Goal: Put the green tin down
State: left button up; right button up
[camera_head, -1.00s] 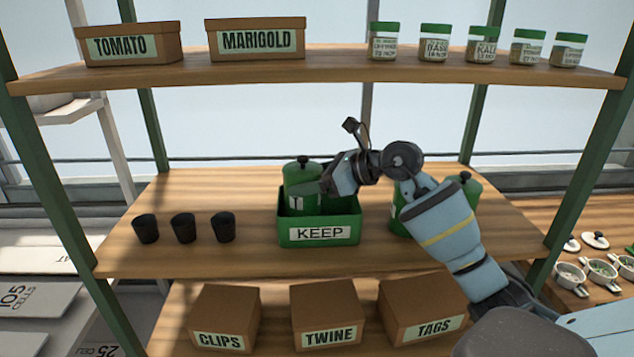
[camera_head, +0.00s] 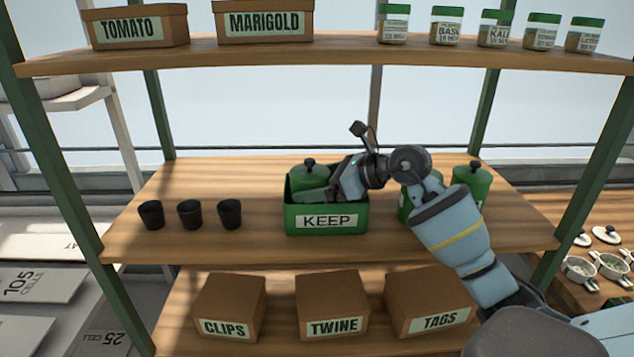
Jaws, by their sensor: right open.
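The green tin (camera_head: 308,176) with a black knob on its lid stands upright inside the green KEEP box (camera_head: 346,221) on the middle shelf. Only its lid and upper part show above the box rim; its base is hidden. My right gripper (camera_head: 320,194) is open at the tin's upper right side, with a finger across its front. I cannot tell whether the fingers touch the tin. My left gripper is not in view.
More green tins (camera_head: 472,180) stand to the right, partly behind my right arm. Several black pots (camera_head: 190,214) stand left of the box. The upper shelf (camera_head: 340,52) holds cartons and seed jars; labelled cartons (camera_head: 230,300) sit below. Shelf space is clear around the pots.

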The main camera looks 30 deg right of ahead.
jog(key=shift+r, duration=0.25)
jog(key=shift+s+d, duration=0.25)
jog(key=b+v, duration=0.1)
jog(key=v, duration=1)
jog(key=shift+s+f+b, duration=0.1)
jog(key=shift+b, duration=0.2)
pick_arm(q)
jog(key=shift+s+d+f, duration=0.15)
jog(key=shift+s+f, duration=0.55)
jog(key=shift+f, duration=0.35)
pick_arm(e)
jog(key=shift+s, duration=0.1)
